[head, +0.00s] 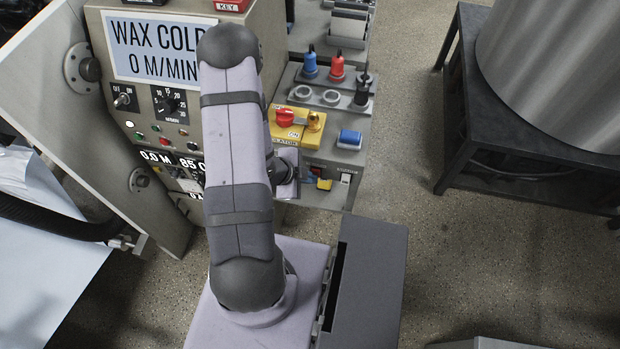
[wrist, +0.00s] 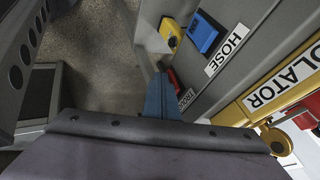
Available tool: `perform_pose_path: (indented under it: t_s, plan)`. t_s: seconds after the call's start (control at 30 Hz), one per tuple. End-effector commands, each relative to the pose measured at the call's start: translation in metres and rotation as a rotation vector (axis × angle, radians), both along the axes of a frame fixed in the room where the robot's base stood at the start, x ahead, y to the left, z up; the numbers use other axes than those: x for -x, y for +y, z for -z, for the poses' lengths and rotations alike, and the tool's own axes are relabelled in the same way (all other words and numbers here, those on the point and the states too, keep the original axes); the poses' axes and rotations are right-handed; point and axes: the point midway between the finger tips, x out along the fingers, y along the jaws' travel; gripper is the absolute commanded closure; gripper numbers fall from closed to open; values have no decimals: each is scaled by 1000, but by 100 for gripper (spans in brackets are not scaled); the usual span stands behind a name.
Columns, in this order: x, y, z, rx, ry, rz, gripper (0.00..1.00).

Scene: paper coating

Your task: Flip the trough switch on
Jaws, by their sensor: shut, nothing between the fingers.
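The trough switch is a small red rocker (wrist: 173,79) on the grey panel in the wrist view. Its label, partly covered, reads as "TROUGH" (wrist: 187,97). My gripper (wrist: 159,88) is shut and empty, its blue-grey fingers right beside the red rocker. I cannot tell whether they touch it, or which way the rocker is set.
A blue switch (wrist: 203,33) labelled "HOSE" and a yellow switch (wrist: 172,33) sit close by. The yellow isolator plate (head: 296,127) with its red knob is behind my gripper.

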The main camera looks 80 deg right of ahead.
Motion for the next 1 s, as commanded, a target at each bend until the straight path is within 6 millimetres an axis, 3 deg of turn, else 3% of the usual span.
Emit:
perform_pose_path:
  t_s: [0.6,1.0]
  plan:
    - [0,-1,-17,3,0,0,100]
    - [0,-1,-17,4,0,0,100]
